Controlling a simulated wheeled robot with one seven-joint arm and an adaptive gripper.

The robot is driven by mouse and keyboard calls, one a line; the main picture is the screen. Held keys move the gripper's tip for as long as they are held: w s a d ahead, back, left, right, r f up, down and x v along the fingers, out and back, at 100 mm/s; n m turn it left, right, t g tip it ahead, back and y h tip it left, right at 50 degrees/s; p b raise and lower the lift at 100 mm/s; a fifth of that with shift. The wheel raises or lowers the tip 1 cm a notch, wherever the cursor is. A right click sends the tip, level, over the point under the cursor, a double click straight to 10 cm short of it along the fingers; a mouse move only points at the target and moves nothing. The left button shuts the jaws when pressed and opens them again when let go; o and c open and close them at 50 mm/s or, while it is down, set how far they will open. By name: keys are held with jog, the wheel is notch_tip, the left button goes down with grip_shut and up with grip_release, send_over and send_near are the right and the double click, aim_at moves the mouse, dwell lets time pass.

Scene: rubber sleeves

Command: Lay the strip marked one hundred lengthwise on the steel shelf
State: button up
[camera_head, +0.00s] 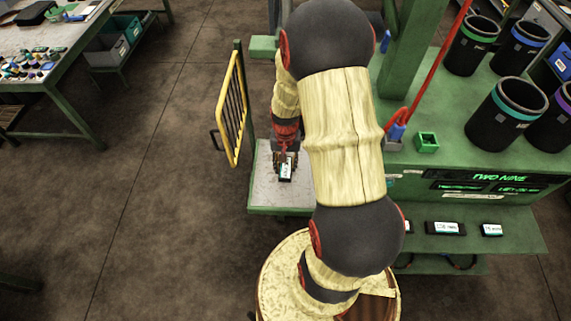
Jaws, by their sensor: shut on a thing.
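My gripper (285,157) is at the end of my arm, left of the large arm links, pointing down over the grey steel shelf (264,193). It is shut on a small dark strip with a white label (287,171). The strip's long side runs roughly toward the camera. Its marking is too small to read, and I cannot tell whether it touches the shelf. My arm hides the shelf's right part.
A yellow barred gate (232,108) stands just left of the shelf. Several labelled dark strips (446,228) lie on the green ledge at right. Black bins (506,113) and a small green box (427,141) stand on the green bench. Open floor lies at left.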

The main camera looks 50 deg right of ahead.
jog(key=shift+f, duration=0.1)
jog(key=o, duration=1)
jog(key=shift+o, duration=0.7)
notch_tip(320, 180, up, 12)
